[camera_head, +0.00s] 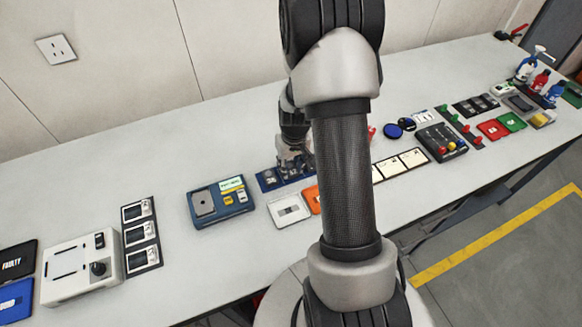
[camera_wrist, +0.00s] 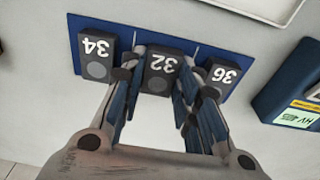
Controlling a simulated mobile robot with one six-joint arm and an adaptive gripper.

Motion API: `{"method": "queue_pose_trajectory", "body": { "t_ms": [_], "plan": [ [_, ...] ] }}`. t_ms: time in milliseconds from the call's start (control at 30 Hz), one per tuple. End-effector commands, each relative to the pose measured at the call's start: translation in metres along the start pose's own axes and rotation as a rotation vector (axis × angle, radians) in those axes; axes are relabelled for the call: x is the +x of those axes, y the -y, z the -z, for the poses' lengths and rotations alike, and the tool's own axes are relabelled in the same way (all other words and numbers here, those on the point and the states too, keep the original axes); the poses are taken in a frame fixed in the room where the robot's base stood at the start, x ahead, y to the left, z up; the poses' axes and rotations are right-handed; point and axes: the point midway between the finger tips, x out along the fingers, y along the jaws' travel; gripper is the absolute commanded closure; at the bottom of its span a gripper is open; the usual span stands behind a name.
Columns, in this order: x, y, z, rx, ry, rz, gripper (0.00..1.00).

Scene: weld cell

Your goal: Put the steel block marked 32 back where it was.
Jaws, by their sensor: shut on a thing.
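The dark steel block marked 32 (camera_wrist: 162,66) is between the two fingers of my gripper (camera_wrist: 160,88), which is shut on it. The block is over the middle of the blue rack (camera_wrist: 140,27), between the block marked 34 (camera_wrist: 96,52) and the block marked 36 (camera_wrist: 217,77). I cannot tell whether its underside touches the rack. In the head view my gripper (camera_head: 294,160) is over the blue rack (camera_head: 267,182), and the arm hides part of the rack and the held block.
A blue hardness tester (camera_head: 220,203) stands left of the rack and shows at the wrist view's right edge (camera_wrist: 290,88). A white plate (camera_head: 289,210) lies in front, with an orange tray (camera_head: 312,199) beside it. Bare bench (camera_head: 160,170) lies at the back left.

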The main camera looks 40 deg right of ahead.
Motion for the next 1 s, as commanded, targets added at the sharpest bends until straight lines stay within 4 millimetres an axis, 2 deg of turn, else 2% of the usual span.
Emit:
{"method": "queue_pose_trajectory", "body": {
  "t_ms": [367,400,700,1000],
  "plan": [
    [0.0054,-0.0003,0.0005,0.0,-0.004,-0.001,1.0],
    [0.0062,-0.0002,0.0,0.0,-0.002,-0.001,0.7],
    [0.005,-0.0002,0.0001,0.001,-0.002,-0.001,0.5],
    [0.0042,-0.0002,0.0002,0.001,-0.002,-0.001,0.5]
  ]
}}
